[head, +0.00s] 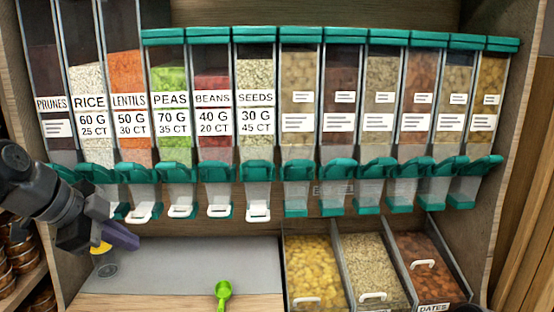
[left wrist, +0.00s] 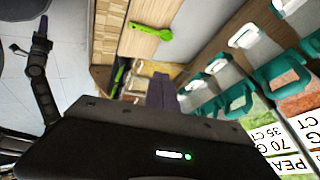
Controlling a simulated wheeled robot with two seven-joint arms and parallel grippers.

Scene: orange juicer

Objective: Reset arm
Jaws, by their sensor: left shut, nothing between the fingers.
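My left gripper (head: 134,243) comes in from the left in the head view, below the prunes and rice dispensers. Its purple fingers are shut with nothing between them; they also show in the left wrist view (left wrist: 163,90). A small clear cup (head: 107,270) stands on the grey surface just below the gripper, partly hidden by it. A yellow piece (head: 101,248) shows beside the fingers. In the left wrist view a dark arm, likely my right one, ends in a small tip (left wrist: 42,32) at upper left; its jaws are too small to read.
A row of dispensers with teal spouts (head: 217,172) hangs above the counter (head: 200,262). A green scoop (head: 223,292) lies at the counter's front. Open bins of yellow pieces (head: 312,265), seeds (head: 368,262) and dates (head: 425,255) stand at right. Jars (head: 22,262) sit on a left shelf. Mid-counter is clear.

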